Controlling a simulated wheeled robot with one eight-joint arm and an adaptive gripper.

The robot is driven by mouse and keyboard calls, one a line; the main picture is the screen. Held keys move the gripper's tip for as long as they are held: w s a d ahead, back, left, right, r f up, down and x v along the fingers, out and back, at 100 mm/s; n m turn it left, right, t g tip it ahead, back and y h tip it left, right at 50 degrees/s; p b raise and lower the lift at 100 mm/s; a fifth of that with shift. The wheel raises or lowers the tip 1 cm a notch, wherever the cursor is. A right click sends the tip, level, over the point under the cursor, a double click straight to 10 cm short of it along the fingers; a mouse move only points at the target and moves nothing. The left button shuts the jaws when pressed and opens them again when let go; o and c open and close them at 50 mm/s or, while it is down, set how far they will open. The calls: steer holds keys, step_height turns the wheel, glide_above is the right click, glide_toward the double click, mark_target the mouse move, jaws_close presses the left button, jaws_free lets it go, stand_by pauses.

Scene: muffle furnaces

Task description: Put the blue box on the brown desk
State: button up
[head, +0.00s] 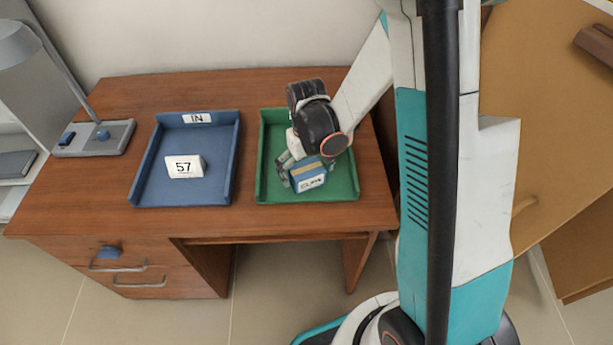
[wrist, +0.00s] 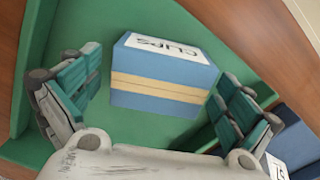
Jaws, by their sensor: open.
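A blue box (head: 307,175) with a tan band and a white label reading "CLIPS" is in the green tray on the brown desk (head: 110,95). In the wrist view the blue box (wrist: 160,85) lies between the two fingers of my gripper (wrist: 160,100), with a gap visible on each side. My gripper (head: 300,170) is open over the green tray and reaches down around the box. Part of the box is hidden by the gripper in the head view.
The green tray (head: 350,190) has raised walls. Left of it, a blue tray (head: 150,150) marked "IN" holds a white block (head: 185,166) labelled "57". A grey lamp (head: 97,138) stands at the desk's left. Bare desk shows between and in front of the trays.

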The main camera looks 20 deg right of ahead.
mark_target(307, 168)
steer(key=c, duration=1.3)
steer(key=shift+r, duration=0.1)
step_height(307, 168, up, 20)
steer(key=p, duration=0.7)
